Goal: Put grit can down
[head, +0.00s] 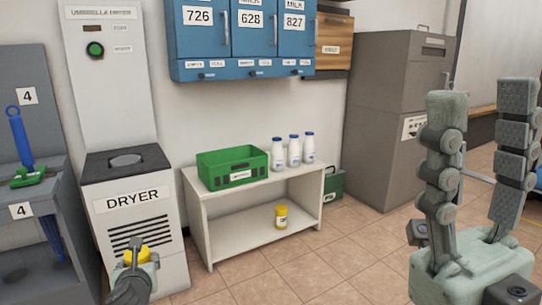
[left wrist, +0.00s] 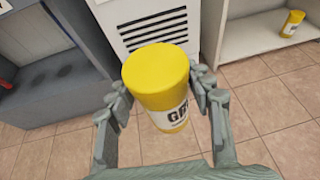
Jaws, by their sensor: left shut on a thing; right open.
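A yellow grit can with a white label (left wrist: 158,78) is held upright between the fingers of my left gripper (left wrist: 162,100), seen close in the left wrist view. In the head view the can's yellow lid (head: 137,256) shows at the lower left, in front of the dryer, with my left gripper (head: 135,275) around it. My right gripper (head: 478,150) is open and empty at the right of the head view, its fingers pointing up.
A white shelf unit (head: 245,195) stands against the wall. On top are a green crate (head: 232,167) and white bottles (head: 294,152); a second yellow can (head: 281,217) stands on its lower shelf. The dryer (head: 133,215) is left of it. The tiled floor (head: 300,275) in front is clear.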

